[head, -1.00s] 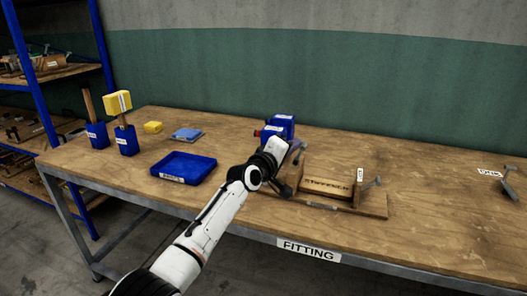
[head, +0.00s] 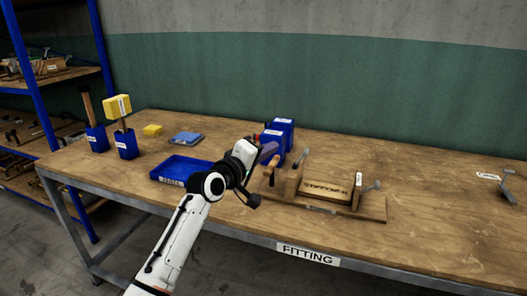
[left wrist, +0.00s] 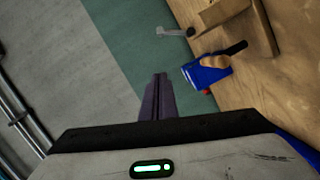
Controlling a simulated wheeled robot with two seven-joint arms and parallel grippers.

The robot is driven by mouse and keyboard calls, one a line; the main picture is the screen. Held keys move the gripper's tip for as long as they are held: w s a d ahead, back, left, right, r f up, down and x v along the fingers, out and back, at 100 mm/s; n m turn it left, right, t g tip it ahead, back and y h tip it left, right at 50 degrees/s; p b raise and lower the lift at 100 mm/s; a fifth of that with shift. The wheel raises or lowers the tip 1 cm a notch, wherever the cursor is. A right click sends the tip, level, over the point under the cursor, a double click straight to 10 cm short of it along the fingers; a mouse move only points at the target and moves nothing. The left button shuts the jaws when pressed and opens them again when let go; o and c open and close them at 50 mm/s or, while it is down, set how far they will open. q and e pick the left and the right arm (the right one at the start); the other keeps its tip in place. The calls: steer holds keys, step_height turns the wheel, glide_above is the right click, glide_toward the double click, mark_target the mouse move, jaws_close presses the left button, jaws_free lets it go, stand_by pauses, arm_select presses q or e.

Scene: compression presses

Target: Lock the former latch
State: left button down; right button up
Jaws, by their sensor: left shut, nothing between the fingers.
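The wooden former (head: 325,189), with dark lettering on its block, sits on the bench near the front edge. A grey lever (head: 300,158) rises at its left end and another grey lever (head: 371,187) stands at its right end. I cannot tell which is the latch or whether it is locked. My left gripper (head: 270,152) is shut and empty, left of the former and apart from it. In the left wrist view its closed fingers (left wrist: 157,100) point toward open space, with a grey lever (left wrist: 172,31) beyond. My right gripper is not in view.
Blue boxes (head: 279,133) stand behind my left gripper. A blue tray (head: 182,168), a yellow block (head: 152,130) and a yellow-headed mallet (head: 118,108) are to the left. A grey metal part (head: 508,190) is at far right.

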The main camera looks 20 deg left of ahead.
arm_select(q)
steer(key=shift+v, duration=1.4)
steer(key=s+d+f+m+g+y, duration=0.2)
steer(key=s+f+m+g, duration=0.45)
steer(key=s+f, duration=1.3)
steer(key=s+a+f+m+g+y, duration=0.1)
steer(key=s+a+f+m+g, duration=0.15)
steer(key=s, duration=0.65)
steer(key=s+a+f+m+g+y, duration=0.1)
steer(key=s+f+m+g, duration=0.15)
steer(key=s, duration=0.75)
steer(key=s+a+f+m+g+y, duration=0.1)
steer(key=s+f, duration=0.2)
steer(key=s, duration=0.6)
steer(key=w+d+f+t+h, duration=0.1)
steer(key=w+d+f+t, duration=0.1)
steer(key=f, duration=0.4)
steer(key=w+d+f+t+h, duration=0.1)
steer(key=w+d+f+t, duration=0.1)
steer(key=f, duration=0.4)
steer(key=shift+w+d+t, duration=0.25)
steer(key=shift+d+t, duration=0.1)
steer(key=shift+d, duration=0.15)
